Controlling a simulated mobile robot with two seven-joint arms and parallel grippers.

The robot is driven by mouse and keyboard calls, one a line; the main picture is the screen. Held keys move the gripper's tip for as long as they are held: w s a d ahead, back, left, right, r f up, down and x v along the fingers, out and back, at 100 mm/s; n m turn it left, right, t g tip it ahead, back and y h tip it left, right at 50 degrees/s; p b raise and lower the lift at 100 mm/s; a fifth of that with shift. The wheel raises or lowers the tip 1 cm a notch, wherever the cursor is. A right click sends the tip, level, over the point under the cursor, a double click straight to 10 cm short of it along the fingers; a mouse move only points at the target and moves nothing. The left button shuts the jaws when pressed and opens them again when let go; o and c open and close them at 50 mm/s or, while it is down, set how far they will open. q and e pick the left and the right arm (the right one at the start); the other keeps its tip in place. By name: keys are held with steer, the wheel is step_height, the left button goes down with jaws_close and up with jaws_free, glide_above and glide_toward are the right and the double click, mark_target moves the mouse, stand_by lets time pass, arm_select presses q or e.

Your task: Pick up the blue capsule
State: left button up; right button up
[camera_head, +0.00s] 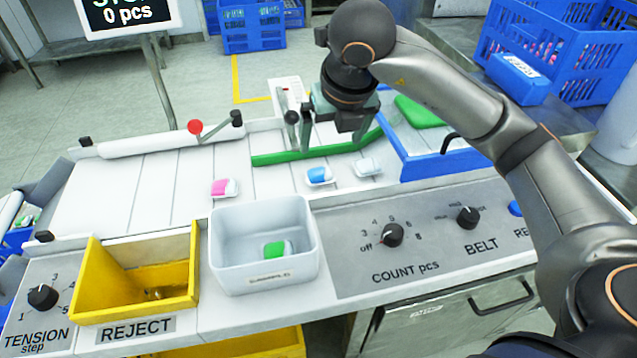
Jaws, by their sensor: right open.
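The blue capsule (319,176), blue on top with a white lower part, lies on the white belt surface (110,195) near its front edge. A pink-and-white capsule (224,187) lies to its left and a pale whitish piece (367,167) close to its right. My right gripper (342,118) comes in from the right and hangs above and behind the blue capsule, apart from it. It is open, pointing down, with its fingertips partly hard to make out. My left gripper is out of view.
In front stand a white sample bin (225,274) with a green capsule (274,249) inside and a yellow reject bin (92,290). A green guide rail (290,157) runs behind the capsules.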

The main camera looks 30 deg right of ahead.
glide_above(321, 173)
steer(key=s, duration=0.2)
step_height(321, 173, down, 6)
steer(key=shift+s+f+b, duration=0.1)
steer(key=shift+f+b, duration=0.15)
steer(key=shift+b, duration=0.05)
steer(key=x, duration=0.5)
steer(key=shift+s+a+f, duration=0.1)
steer(key=shift+a+f, duration=0.1)
steer(key=shift+a, duration=0.1)
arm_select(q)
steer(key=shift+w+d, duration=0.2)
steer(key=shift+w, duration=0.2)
arm_select(e)
steer(key=c, duration=1.4)
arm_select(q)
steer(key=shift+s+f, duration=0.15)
arm_select(e)
steer(key=shift+r, duration=0.15)
